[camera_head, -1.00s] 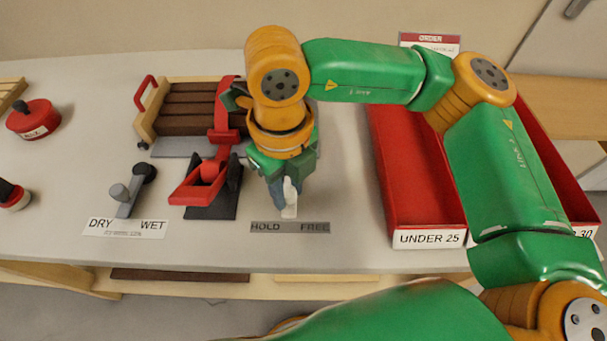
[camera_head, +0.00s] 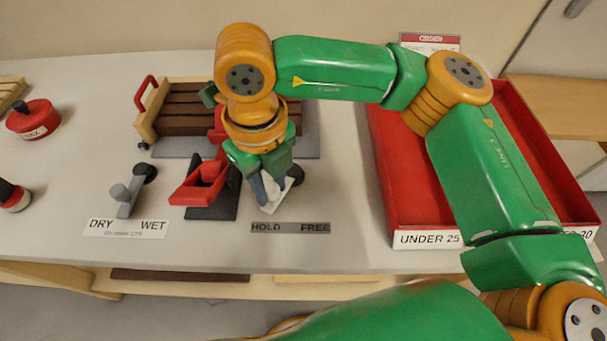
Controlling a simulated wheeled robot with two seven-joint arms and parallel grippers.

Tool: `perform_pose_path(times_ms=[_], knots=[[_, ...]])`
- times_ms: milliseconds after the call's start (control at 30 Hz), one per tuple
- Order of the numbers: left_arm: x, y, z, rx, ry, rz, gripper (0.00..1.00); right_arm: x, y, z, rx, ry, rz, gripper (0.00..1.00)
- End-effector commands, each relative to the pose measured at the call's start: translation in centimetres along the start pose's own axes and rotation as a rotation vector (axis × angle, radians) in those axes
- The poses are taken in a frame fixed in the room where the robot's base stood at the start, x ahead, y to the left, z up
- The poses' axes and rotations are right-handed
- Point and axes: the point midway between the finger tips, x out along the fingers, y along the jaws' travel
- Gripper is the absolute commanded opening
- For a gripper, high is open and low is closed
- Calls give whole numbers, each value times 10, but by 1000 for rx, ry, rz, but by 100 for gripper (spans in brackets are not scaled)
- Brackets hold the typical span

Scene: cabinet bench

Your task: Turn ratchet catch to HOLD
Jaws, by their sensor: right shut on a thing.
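The ratchet catch (camera_head: 275,197) is a pale lever with a dark round pivot at its upper right, partly hidden by my gripper. Its pale tip points down and left, above the word HOLD on the grey HOLD/FREE strip (camera_head: 290,228). My right gripper (camera_head: 266,194) reaches down from above and is shut on the catch, its fingers on the lever. My left gripper is not in view.
A red lever mechanism (camera_head: 196,188) stands close left of my gripper, before a slatted brown block (camera_head: 185,108). A DRY/WET dial lever (camera_head: 127,198) is farther left. A red bin (camera_head: 405,200) marked UNDER 25 stands right.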

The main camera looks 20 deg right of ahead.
Motion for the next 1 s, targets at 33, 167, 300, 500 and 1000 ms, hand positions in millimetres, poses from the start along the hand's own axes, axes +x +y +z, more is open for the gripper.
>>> perform_pose_path(times_ms=[33,167,300,500,1000], knots=[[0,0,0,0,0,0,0,0,0,0,-1,0,1,17],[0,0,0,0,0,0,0,0,0,0,-1,1,1,17],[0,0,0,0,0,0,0,0,1,2,-1,1,1,17],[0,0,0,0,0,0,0,0,2,6,-1,1,1,17],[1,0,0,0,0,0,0,0,2,9,0,0,1,59]])
